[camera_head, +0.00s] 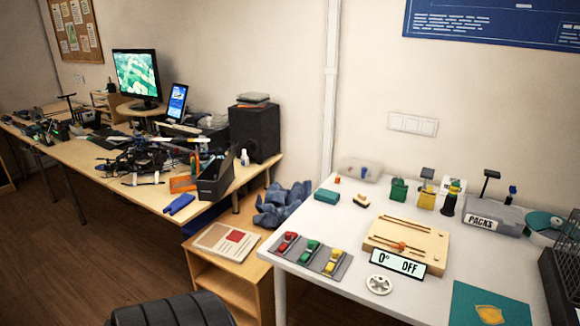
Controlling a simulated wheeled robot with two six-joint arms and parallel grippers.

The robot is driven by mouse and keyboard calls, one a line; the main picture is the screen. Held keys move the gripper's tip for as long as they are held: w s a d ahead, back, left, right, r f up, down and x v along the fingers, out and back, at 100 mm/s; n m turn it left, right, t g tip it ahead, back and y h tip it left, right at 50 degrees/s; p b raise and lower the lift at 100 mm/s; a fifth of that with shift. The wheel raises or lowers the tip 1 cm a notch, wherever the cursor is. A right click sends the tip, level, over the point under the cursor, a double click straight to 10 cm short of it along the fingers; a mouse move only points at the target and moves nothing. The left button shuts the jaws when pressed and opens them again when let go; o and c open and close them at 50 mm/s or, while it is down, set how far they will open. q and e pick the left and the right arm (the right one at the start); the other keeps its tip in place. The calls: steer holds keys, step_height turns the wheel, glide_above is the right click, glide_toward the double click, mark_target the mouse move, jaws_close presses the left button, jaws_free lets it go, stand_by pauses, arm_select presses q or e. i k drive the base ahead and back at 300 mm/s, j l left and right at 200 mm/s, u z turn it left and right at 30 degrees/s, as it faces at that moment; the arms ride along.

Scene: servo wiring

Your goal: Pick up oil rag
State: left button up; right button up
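A crumpled blue-grey cloth (283,205), which looks like the oil rag, lies in a heap on the low wooden shelf unit, between the long desk and the white table. Its right side lies close to the white table's left edge. A small yellow flat piece (489,314) lies on a teal mat at the bottom right; I cannot tell whether it is cloth. Neither of my grippers is in view.
The white table (330,240) holds a wooden slider board (408,243), a tray of coloured parts (308,254) and a grey PACKA box (490,215). A booklet (227,241) lies on the low shelf unit (250,268). A black ribbed object (172,312) stands at the bottom.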

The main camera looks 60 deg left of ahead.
mark_target(323, 195)
steer(key=u, duration=1.65)
